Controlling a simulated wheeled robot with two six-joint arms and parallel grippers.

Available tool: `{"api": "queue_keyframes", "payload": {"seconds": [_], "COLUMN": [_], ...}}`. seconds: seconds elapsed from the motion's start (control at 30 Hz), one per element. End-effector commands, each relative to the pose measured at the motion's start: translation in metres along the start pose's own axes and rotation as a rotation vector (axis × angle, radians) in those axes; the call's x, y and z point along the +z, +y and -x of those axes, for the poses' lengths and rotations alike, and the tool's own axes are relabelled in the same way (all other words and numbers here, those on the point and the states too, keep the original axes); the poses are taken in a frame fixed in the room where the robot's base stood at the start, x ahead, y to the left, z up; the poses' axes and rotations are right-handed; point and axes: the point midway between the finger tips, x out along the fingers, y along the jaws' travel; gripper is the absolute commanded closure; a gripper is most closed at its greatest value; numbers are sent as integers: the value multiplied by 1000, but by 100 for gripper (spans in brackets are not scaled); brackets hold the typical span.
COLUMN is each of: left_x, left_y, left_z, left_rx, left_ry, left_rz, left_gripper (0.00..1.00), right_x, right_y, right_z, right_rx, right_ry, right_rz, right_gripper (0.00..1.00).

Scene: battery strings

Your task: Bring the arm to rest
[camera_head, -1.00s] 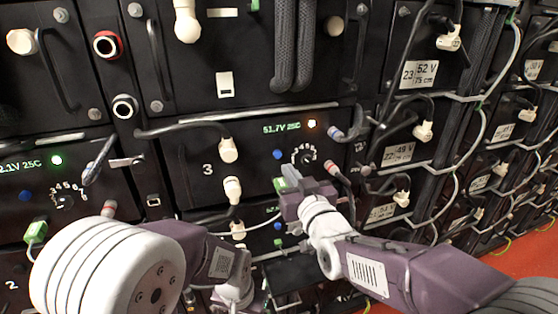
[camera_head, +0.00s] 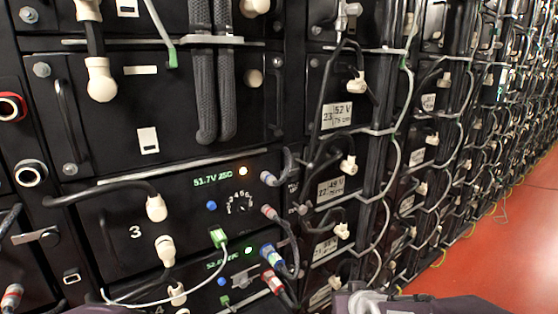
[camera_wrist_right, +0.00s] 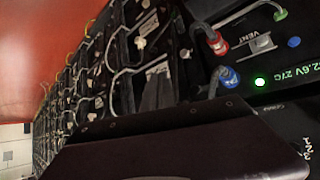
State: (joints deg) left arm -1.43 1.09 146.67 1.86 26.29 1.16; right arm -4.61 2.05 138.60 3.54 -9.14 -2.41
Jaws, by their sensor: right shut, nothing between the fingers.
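My right gripper (camera_head: 345,300) shows only in part at the bottom edge of the head view, low in front of the rack and apart from it. In the right wrist view its dark purple body (camera_wrist_right: 190,145) fills the lower part; it is shut with nothing in it. A purple bit of my left arm shows at the bottom left of the head view; the left gripper is out of view. The battery module marked 3 (camera_head: 125,225) has a lit display and a green plug (camera_head: 218,238) with a thin white cable at its lower edge.
Black battery racks with cables and white connectors fill the left and middle and run back to the right. Red and blue plugs (camera_head: 272,270) stick out just left of my right gripper. The red floor (camera_head: 500,260) at the right is clear.

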Motion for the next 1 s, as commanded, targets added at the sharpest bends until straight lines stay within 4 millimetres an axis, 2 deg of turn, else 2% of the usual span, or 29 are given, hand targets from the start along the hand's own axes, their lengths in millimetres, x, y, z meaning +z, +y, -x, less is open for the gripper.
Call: {"api": "queue_keyframes", "payload": {"seconds": [0.03,0.1,0.2,0.33,0.37,0.4,0.5,0.7,0.8,1.0], "left_x": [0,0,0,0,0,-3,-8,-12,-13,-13], "left_y": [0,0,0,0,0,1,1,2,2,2], "left_z": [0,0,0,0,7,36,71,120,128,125], "left_rx": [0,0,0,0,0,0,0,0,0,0], "left_ry": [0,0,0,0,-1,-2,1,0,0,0], "left_rz": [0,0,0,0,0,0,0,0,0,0], "left_gripper": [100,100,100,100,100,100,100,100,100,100], "right_x": [33,78,134,195,197,172,146,108,102,104], "right_y": [11,17,16,12,11,11,11,10,10,10], "right_z": [3,12,31,67,79,97,118,151,157,154], "right_rx": [17,28,28,28,30,29,29,29,28,28], "right_ry": [-107,-257,-455,-715,-762,-747,-745,-743,-743,-742], "right_rz": [-22,-46,-60,-75,-85,-83,-82,-82,-82,-82], "right_gripper": [100,100,100,100,100,100,100,100,100,100]}}
